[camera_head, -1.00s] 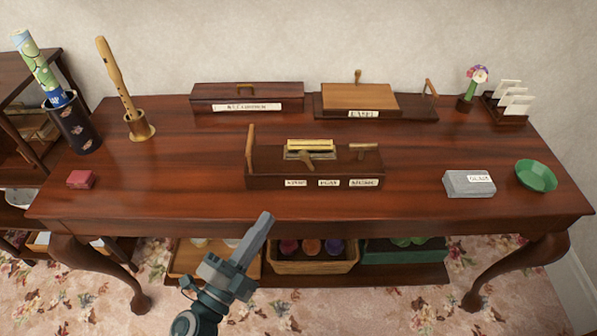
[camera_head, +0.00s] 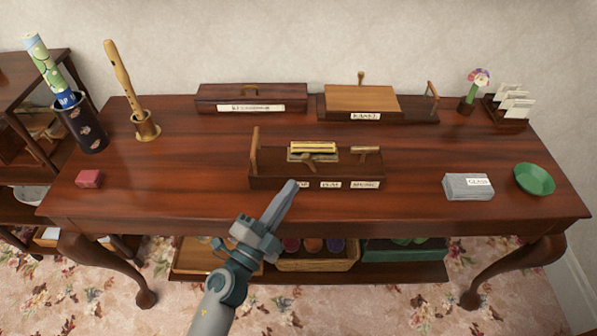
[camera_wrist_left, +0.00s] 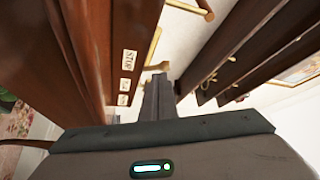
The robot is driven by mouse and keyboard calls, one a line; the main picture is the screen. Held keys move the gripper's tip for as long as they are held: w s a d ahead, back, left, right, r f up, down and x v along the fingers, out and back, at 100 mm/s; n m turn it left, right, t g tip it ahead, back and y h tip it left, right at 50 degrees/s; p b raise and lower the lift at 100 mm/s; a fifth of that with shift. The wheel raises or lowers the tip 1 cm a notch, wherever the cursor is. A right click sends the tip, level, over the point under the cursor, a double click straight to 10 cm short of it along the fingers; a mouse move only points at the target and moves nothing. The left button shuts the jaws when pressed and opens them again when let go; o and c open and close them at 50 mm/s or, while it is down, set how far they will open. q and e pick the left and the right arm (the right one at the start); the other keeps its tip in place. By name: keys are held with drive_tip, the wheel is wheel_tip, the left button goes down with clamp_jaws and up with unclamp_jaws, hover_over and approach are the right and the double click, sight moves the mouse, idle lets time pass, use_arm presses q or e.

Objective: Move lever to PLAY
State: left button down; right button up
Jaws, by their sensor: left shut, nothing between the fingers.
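A dark wooden box (camera_head: 270,182) stands at the middle front of the table, with white labels along its front edge. The middle label (camera_head: 330,184) seems to read PLAY, and the left one is partly hidden by my fingers. In the left wrist view the shut fingers (camera_wrist_left: 158,82) point along the box, beside the STOP label (camera_wrist_left: 129,62). My right gripper is not in view.
A wooden post (camera_head: 255,150) rises at the box's left end, and a short wooden handle (camera_head: 366,150) is at its right. Behind stand a long lidded box (camera_head: 215,97) and an easel box (camera_head: 360,97). A grey block (camera_head: 468,187) and green bowl (camera_head: 534,179) sit right.

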sight(309, 163)
use_arm(q)
drive_tip(key=shift+p+x, duration=0.4)
drive_tip(key=shift+x, duration=2.05)
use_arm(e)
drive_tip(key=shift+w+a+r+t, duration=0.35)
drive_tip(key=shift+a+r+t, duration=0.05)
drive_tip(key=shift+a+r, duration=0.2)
use_arm(q)
drive_tip(key=shift+a, duration=0.1)
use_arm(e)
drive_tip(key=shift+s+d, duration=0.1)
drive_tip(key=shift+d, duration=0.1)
